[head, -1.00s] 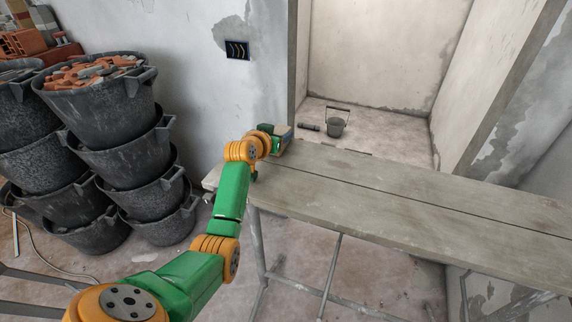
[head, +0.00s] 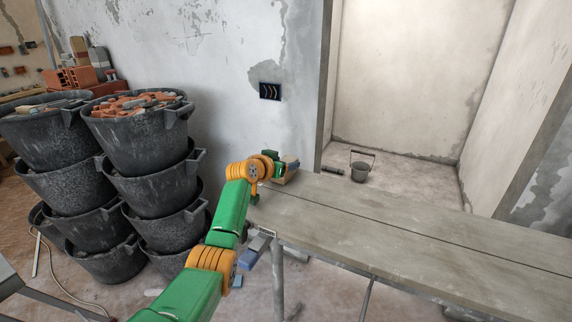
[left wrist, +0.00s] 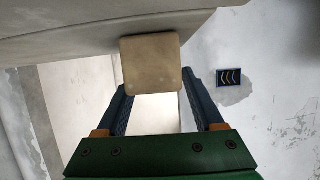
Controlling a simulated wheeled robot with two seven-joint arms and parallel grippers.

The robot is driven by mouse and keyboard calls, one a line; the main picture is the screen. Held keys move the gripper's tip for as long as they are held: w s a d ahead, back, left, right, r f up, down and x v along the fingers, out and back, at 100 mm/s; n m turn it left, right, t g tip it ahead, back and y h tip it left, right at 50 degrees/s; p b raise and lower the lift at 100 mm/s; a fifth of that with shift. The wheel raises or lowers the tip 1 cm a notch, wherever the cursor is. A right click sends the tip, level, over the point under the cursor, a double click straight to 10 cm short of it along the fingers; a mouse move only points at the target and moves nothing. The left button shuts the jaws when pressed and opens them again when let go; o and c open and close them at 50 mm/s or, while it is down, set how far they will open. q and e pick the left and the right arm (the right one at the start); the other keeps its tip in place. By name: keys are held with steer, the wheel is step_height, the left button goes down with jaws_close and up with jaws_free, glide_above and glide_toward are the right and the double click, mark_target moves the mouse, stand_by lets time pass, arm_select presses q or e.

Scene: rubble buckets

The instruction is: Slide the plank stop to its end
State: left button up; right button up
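The plank stop looks like a small tan block (head: 287,178) at the far left end of the grey plank surface (head: 400,215). In the left wrist view the block (left wrist: 151,65) sits between the two dark blue fingers of my left gripper (left wrist: 155,82), whose tips meet its side edges. My left gripper (head: 284,166) appears shut on it; in the head view the arm partly hides the block. The plank's pale surface (left wrist: 70,35) crosses the top left of the wrist view. My right gripper is not in view.
Stacked black buckets (head: 145,190) with rubble stand left of the plank. A wall plate with chevrons (head: 270,91) is behind the gripper. A small bucket (head: 361,172) stands on the floor beyond the plank. The plank surface to the right is clear.

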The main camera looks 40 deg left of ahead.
mark_target(272, 187)
arm_select(q)
steer(key=shift+o, duration=0.7)
steer(key=shift+a+f, duration=0.2)
steer(key=shift+s+d+r, duration=0.2)
steer(key=shift+s+r, duration=0.05)
steer(key=shift+s, duration=0.15)
steer(key=shift+b+v, duration=0.75)
steer(key=shift+v, duration=2.3)
steer(key=shift+a, duration=0.1)
